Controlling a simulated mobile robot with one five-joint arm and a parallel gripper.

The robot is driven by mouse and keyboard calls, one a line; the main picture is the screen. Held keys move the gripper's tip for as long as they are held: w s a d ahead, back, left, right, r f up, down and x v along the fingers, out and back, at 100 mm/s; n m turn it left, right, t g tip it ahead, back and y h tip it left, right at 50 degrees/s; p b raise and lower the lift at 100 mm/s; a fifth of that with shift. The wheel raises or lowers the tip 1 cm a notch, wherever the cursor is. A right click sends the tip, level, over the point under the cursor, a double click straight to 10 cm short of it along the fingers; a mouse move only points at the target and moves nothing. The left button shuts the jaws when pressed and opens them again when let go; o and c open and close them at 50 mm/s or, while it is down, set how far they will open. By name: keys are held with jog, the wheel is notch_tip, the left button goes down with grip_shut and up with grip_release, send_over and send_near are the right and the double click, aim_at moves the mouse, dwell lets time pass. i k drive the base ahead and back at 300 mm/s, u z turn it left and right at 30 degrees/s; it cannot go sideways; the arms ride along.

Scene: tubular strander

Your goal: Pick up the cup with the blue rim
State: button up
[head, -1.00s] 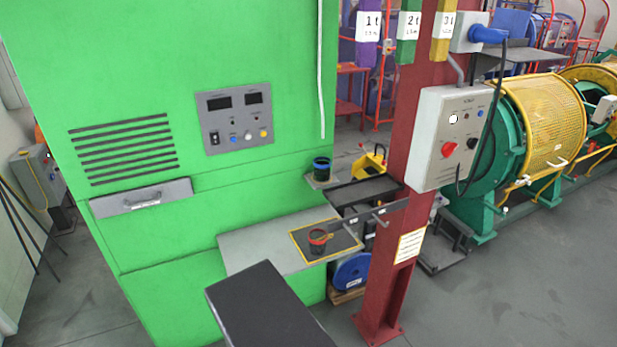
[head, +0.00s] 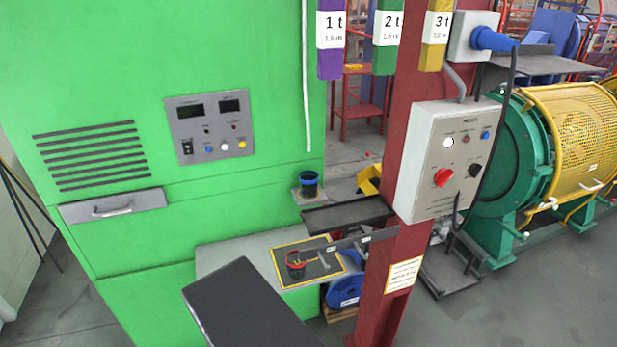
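The cup with the blue rim (head: 309,186) is dark and stands upright on a small grey shelf (head: 303,200) at the right edge of the green cabinet. A second dark cup with a red rim (head: 296,265) stands lower down on a dark mat with a yellow border (head: 278,253). The mat lies on a grey ledge. My gripper is not in the head view.
A dark tray (head: 345,217) sits just right of the blue-rimmed cup's shelf. A red column (head: 384,262) with a grey control box (head: 443,155) stands further right. A blue reel (head: 345,290) is under the ledge. Grey floor is open at lower right.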

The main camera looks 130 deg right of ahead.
aim_at(309, 185)
jog(key=z, duration=0.05)
jog(key=k, duration=1.65)
jog(key=z, duration=0.8)
jog(key=k, duration=0.75)
jog(key=u, duration=0.2)
jog(key=i, duration=0.8)
jog(key=z, duration=0.1)
